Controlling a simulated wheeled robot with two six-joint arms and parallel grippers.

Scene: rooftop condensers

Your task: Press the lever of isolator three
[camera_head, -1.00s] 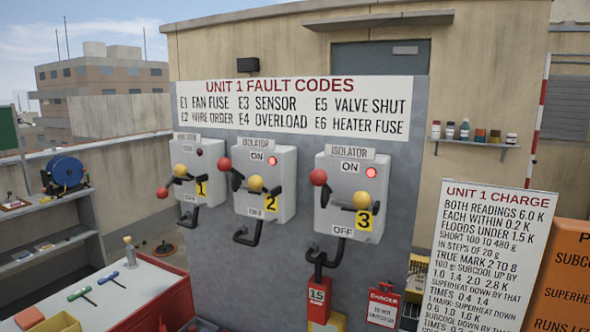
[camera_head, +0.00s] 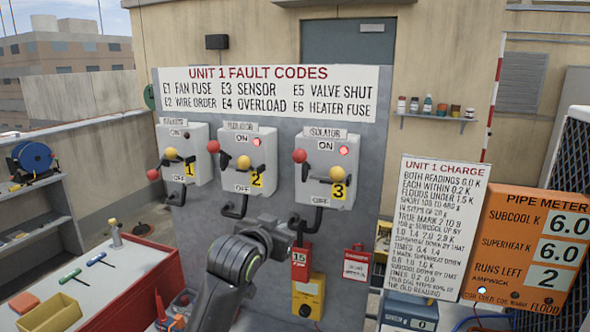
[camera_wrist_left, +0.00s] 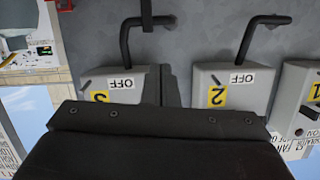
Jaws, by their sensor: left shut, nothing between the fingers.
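Isolator three is a light grey box (camera_head: 325,192) at the right of a row on the grey panel, with a yellow 3 label (camera_head: 338,191). Its lever has a red ball (camera_head: 299,155) at the upper left; a yellow ball (camera_head: 337,173) sits on its front. Its red lamp (camera_head: 343,150) is lit. My left gripper (camera_head: 287,236) is shut and empty, below isolators two and three and apart from the lever. The wrist view shows the isolator three box (camera_wrist_left: 125,85) upside down; a dark part of my gripper covers its upper half. My right gripper is not in view.
Isolator two (camera_head: 250,185) has a lit lamp; isolator one (camera_head: 185,150) has a dark lamp and its red ball sits lower. A red tag marked 15 (camera_head: 300,262) and a yellow device (camera_head: 308,297) are below isolator three. A red-sided bench (camera_head: 150,285) stands left.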

